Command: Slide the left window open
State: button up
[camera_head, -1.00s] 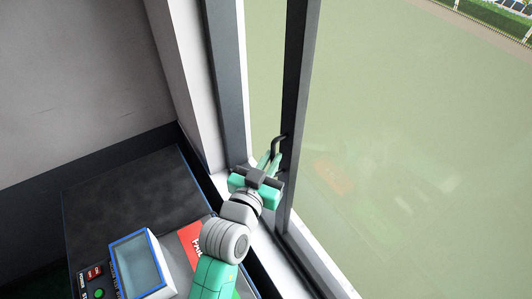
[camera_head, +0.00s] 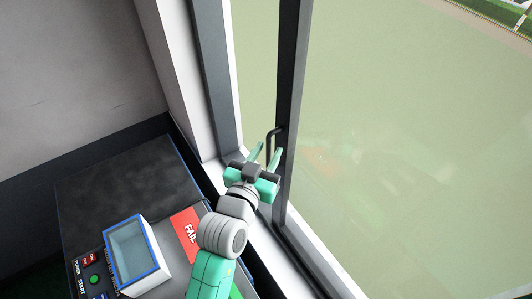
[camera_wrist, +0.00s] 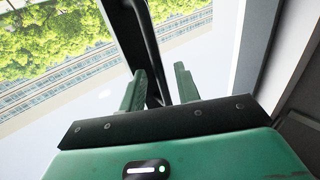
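The window's dark vertical frame bar (camera_head: 290,90) stands right of centre in the head view, with a black bar handle (camera_head: 270,145) on its left side. My gripper (camera_head: 267,152) is at the handle's lower part. Its two green fingers are spread apart, one to each side of the handle in the head view. In the wrist view the fingers of my gripper (camera_wrist: 159,84) are also apart, with a dark bar showing between and beyond them. I cannot tell whether either finger touches the handle.
A dark grey fixed window frame (camera_head: 216,80) and white wall edge stand to the left. Below is a dark-topped machine (camera_head: 125,190) with a blue-rimmed screen box (camera_head: 133,255), buttons and a red FAIL sign (camera_head: 188,235). The window sill runs down to the right.

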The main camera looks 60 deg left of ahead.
jog(key=b+v, duration=0.1)
jog(key=v, duration=0.7)
dwell(0.5)
